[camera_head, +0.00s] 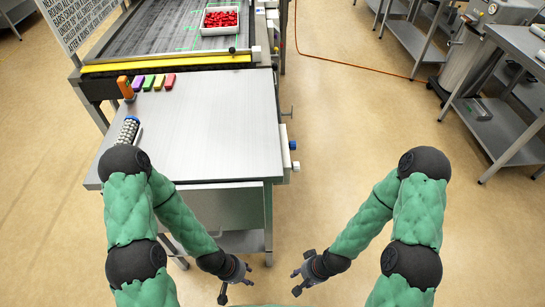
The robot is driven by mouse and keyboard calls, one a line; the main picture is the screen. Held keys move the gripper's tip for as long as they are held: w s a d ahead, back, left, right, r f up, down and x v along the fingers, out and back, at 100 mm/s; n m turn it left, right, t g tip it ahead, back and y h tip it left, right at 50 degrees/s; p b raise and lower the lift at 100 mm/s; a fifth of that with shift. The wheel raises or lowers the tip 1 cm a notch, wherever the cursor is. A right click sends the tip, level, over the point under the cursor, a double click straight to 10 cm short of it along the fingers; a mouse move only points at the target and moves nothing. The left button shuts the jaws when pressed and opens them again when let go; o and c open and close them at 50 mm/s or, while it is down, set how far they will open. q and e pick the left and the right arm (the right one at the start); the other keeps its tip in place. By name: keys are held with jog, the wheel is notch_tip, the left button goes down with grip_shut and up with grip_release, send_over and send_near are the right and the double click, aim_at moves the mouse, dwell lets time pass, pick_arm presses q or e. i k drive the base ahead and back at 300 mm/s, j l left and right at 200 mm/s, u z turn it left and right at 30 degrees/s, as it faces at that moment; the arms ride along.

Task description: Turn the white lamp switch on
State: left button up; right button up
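A small white control box (285,147) with a blue knob (293,145) sticks out from the right side of the steel table. Some red also shows on it. I cannot tell at this size whether it bears the white lamp switch, or whether any lamp is lit. My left gripper (237,284) hangs low in front of the table, below the box, with its fingers apart and empty. My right gripper (297,278) is to the right of it, also with spread, empty fingers. Neither touches anything.
The steel table (215,125) is mostly bare. Several coloured blocks (154,82) and an orange upright item (125,88) stand at its back left. Behind is a dark belt (165,30) with a white tray (204,31) of red pieces. Open floor (355,125) lies to the right, before steel shelves (498,125).

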aim_at(295, 166)
jog(key=l+u, duration=0.2)
jog(key=l, duration=0.3)
jog(key=l+u, duration=0.2)
jog(key=l, duration=0.25)
jog(key=k+l+u, duration=0.25)
jog(key=l, duration=0.2)
jog(key=i+l+u, duration=0.1)
jog(key=i, duration=0.25)
jog(key=l, duration=0.1)
